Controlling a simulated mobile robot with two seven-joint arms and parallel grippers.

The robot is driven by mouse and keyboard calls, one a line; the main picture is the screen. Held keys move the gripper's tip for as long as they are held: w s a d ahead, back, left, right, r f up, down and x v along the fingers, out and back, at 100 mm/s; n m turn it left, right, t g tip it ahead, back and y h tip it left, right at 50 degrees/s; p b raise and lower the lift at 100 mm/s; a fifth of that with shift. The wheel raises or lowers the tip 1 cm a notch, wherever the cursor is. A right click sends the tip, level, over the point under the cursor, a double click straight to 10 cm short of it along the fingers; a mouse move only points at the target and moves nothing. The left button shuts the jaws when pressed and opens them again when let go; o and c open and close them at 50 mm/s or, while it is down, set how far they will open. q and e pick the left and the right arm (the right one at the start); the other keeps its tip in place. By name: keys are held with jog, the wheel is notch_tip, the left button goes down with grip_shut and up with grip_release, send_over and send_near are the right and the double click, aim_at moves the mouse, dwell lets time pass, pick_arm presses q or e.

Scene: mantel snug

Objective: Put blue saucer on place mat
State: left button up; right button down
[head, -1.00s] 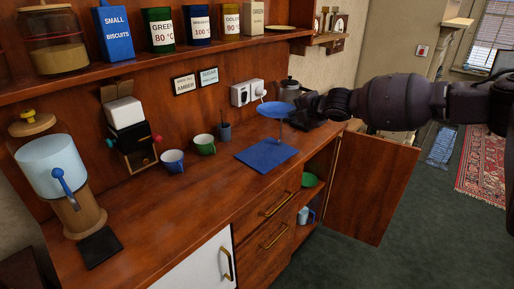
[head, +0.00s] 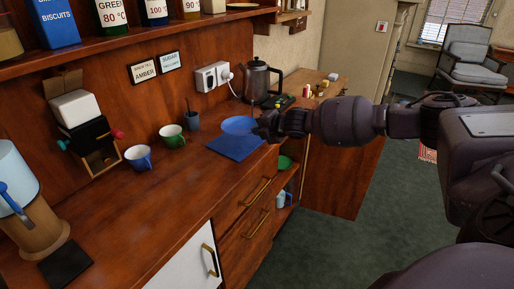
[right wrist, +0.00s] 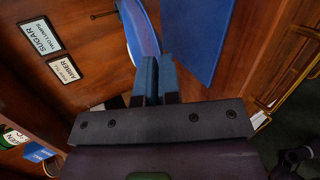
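The blue saucer (head: 239,125) is at the far edge of the blue place mat (head: 234,147) in the head view, overlapping it in the picture. I cannot tell whether it touches the mat. My right gripper (head: 266,127) is at the saucer's right edge. In the right wrist view the saucer (right wrist: 143,28) shows as a narrow ellipse, its rim at the close-set fingers (right wrist: 159,78), which are shut on it. The mat (right wrist: 207,35) lies to its right there, flat on the counter. My left gripper is out of view.
A blue mug (head: 138,158), a green mug (head: 172,136) and a dark cup (head: 193,121) stand left of the mat. A kettle (head: 257,81) stands behind it. An open cabinet door (head: 343,180) juts out at the right. The front counter (head: 150,215) has free room.

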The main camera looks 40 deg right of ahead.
notch_tip(320, 180, down, 7)
jog(key=shift+r+b, duration=0.1)
jog(key=shift+b, duration=0.3)
jog(key=c, duration=1.6)
grip_release()
